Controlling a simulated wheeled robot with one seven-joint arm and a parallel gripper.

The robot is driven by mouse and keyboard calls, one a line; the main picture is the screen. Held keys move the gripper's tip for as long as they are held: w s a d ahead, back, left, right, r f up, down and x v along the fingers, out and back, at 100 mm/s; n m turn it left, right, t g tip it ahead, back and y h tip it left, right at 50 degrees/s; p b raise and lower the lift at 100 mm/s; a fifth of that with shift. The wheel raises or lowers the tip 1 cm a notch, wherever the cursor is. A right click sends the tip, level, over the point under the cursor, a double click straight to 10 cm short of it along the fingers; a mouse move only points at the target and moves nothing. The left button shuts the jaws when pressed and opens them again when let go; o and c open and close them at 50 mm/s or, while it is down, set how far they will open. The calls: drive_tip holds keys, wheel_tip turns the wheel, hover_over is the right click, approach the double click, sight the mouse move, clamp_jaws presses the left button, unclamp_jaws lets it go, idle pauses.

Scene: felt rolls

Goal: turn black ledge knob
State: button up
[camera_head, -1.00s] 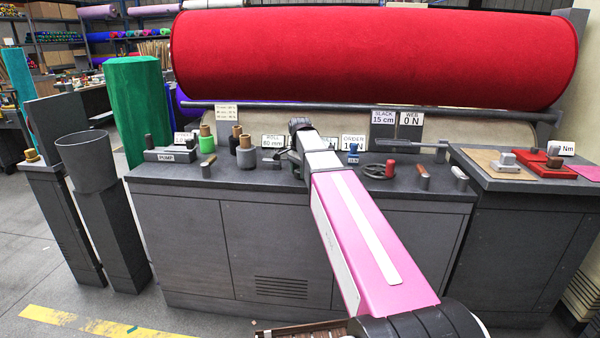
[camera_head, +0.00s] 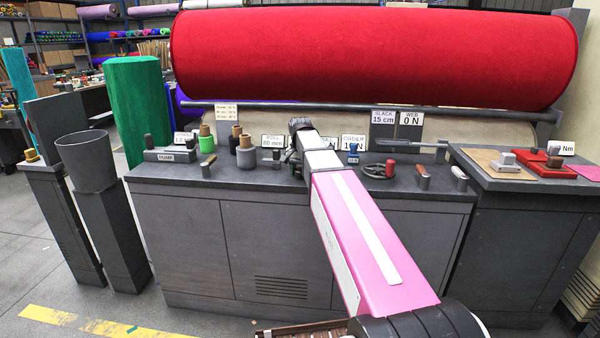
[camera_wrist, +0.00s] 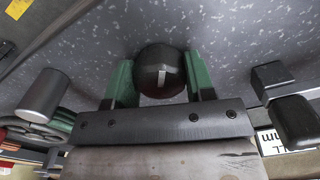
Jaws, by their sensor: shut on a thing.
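The black ledge knob (camera_wrist: 160,72) shows in the wrist view as a round dark knob with a pale pointer mark. It stands on the speckled grey ledge. My gripper (camera_wrist: 160,85) has its two green fingers on either side of the knob, shut on it.
A grey cylinder (camera_wrist: 43,95) stands left of my gripper and a dark block handle (camera_wrist: 295,120) right of it. On the grey counter (camera_head: 240,178) stand thread cones (camera_head: 246,155) and a handwheel (camera_head: 378,170). A red felt roll (camera_head: 370,55) hangs behind.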

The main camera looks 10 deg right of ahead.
sight(300, 169)
drive_tip(key=n, duration=0.5)
drive_tip(key=shift+n, duration=0.4)
idle(0.4)
drive_tip(key=o, duration=0.9)
drive_tip(key=shift+r, duration=0.1)
wheel_tip(300, 169, up, 11)
drive_tip(key=shift+f, duration=0.15)
drive_tip(key=shift+s, duration=0.1)
